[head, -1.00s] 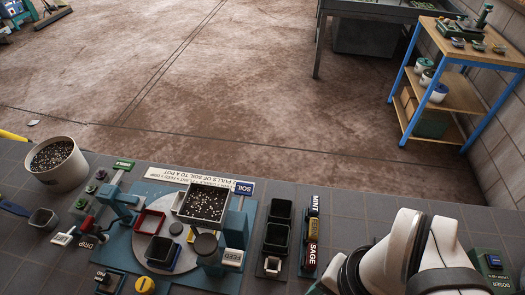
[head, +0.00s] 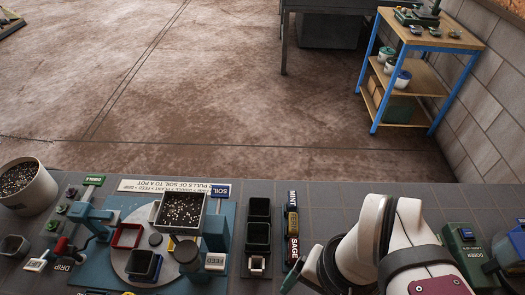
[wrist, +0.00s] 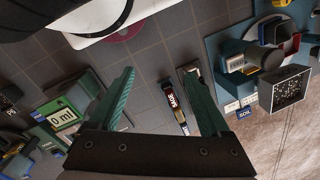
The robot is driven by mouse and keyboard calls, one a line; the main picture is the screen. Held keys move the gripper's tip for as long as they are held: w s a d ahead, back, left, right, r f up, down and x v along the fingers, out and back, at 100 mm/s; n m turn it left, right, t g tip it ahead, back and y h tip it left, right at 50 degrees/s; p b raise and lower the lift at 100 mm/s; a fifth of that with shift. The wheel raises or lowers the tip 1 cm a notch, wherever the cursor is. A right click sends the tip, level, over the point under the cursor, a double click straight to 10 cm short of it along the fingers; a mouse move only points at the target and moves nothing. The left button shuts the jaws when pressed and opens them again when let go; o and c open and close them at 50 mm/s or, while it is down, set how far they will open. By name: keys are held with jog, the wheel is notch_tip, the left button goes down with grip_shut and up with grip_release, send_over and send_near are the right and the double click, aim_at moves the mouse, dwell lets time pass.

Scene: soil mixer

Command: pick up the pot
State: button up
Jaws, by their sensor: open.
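Black square pots (head: 257,236) sit in a dark rack on the bench, left of the MINT and SAGE label strip. Another black pot (head: 140,264) stands on the round turntable, and a small dark pot (head: 13,246) stands at the far left. My gripper (wrist: 160,74) is open and empty, its two green fingers apart above the bench. In the wrist view the SAGE strip (wrist: 173,103) shows between the fingers, and the rack is partly behind the right finger. In the head view only a green fingertip shows, at the bottom edge by the strip.
A large soil bucket (head: 27,186) stands at the left. The green doser (head: 463,242) is at the right.

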jog(key=w+a+r+m, duration=0.15)
jog(key=w+m, duration=0.25)
jog(key=w, duration=0.5)
jog(key=m+h, duration=0.2)
jog(key=m, duration=0.6)
send_over(259, 208)
notch_tip(259, 208, down, 5)
notch_tip(259, 208, down, 15)
jog(key=shift+f, duration=0.2)
jog(key=c, duration=1)
